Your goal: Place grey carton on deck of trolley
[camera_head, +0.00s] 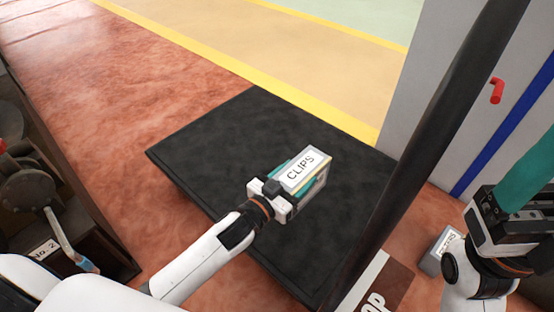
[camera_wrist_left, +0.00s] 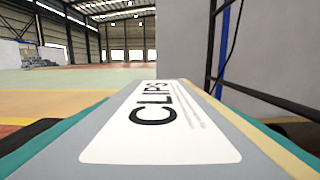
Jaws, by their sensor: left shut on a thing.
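The grey carton (camera_head: 305,172) has a white label reading CLIPS. My left gripper (camera_head: 298,182) is shut on it, with teal fingers along its sides. The carton is over the right part of the black trolley deck (camera_head: 225,140); whether it touches the deck cannot be told. In the left wrist view the carton (camera_wrist_left: 160,125) fills the lower middle, its label face up and looking level. My right gripper (camera_head: 512,205) is at the right edge, partly cut off, with a teal finger showing; its jaw opening is unclear.
A dark post (camera_head: 440,120) rises at the right of the deck. Another grey box (camera_head: 432,262) with a white label sits low at the right, partly hidden by my right arm. A grey cabinet (camera_head: 450,90) with a red handle stands behind. The deck's left part is bare.

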